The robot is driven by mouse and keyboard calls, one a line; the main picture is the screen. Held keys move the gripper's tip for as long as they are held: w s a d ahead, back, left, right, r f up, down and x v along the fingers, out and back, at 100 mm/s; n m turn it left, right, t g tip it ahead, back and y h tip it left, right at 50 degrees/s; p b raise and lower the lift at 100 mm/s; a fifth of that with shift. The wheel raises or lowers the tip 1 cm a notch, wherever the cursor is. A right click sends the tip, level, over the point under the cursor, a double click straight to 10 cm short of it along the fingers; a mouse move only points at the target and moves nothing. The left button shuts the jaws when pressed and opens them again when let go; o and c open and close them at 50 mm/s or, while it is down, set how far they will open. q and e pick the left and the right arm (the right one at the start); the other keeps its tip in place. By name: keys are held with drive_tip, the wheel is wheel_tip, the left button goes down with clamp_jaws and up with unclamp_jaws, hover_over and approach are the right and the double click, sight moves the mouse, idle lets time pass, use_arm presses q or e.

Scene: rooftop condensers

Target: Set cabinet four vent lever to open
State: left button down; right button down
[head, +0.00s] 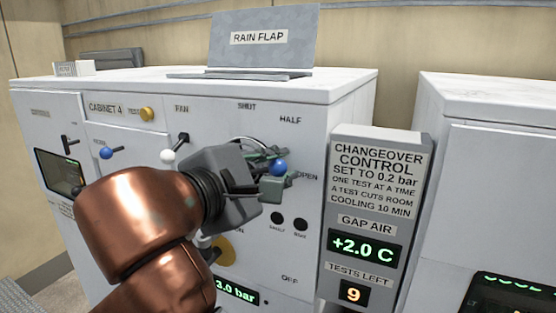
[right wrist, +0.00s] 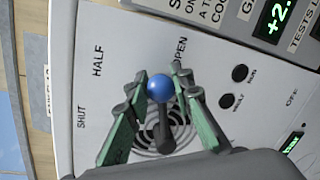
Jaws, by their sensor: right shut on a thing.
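Cabinet 4 (head: 226,107) is a white cabinet with a vent dial marked SHUT, HALF and OPEN. The vent lever is dark with a blue ball knob (head: 279,168), which also shows in the right wrist view (right wrist: 160,88). The lever points to the right side of the dial, close to the OPEN label (head: 307,176). My right gripper (head: 272,172) is shut on the vent lever, its green fingers on either side of the blue knob in the right wrist view (right wrist: 160,92). The lever's pivot is hidden by my gripper in the head view. My left gripper is not in view.
A grey changeover control box (head: 377,160) stands just right of the dial. Other levers with a blue knob (head: 106,153) and a white knob (head: 167,156) sit to the left. A rain flap (head: 262,50) rests on top. Another white cabinet stands at right.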

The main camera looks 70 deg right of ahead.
idle(0.3)
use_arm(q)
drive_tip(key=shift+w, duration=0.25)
use_arm(e)
drive_tip(key=c, duration=1.7)
unclamp_jaws()
drive_tip(key=shift+o, duration=0.2)
drive_tip(key=shift+w+a+r, duration=0.1)
drive_tip(key=shift+a, duration=0.2)
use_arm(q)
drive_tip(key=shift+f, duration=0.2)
use_arm(e)
drive_tip(key=v, duration=1.1)
drive_tip(key=shift+a, duration=0.25)
